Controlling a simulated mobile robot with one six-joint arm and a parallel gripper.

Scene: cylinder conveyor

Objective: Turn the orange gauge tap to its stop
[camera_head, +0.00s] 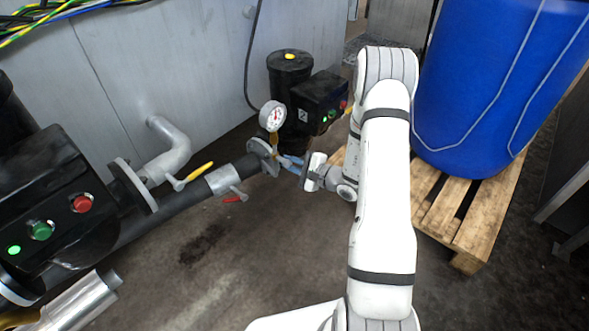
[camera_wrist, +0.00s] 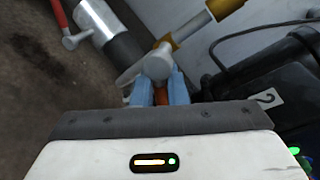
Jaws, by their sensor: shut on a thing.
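The orange gauge tap (camera_wrist: 160,97) shows in the wrist view as a small orange piece between my two blue fingers. My gripper (camera_wrist: 161,90) is shut on it, with one finger on each side. In the head view my gripper (camera_head: 291,162) reaches the pipe from the right, just below the round white gauge (camera_head: 272,116). A brass-coloured stem (camera_head: 274,140) runs down from the gauge to the pipe there. The fingers and pipe fittings hide most of the tap in the head view, and its exact angle is unclear.
A yellow lever (camera_head: 194,176) and a red lever (camera_head: 237,195) sit on the pipework to the left. A black box with buttons (camera_head: 320,101) stands close behind my gripper. A blue barrel (camera_head: 490,80) stands on a wooden pallet (camera_head: 470,235) at right. Floor in front is clear.

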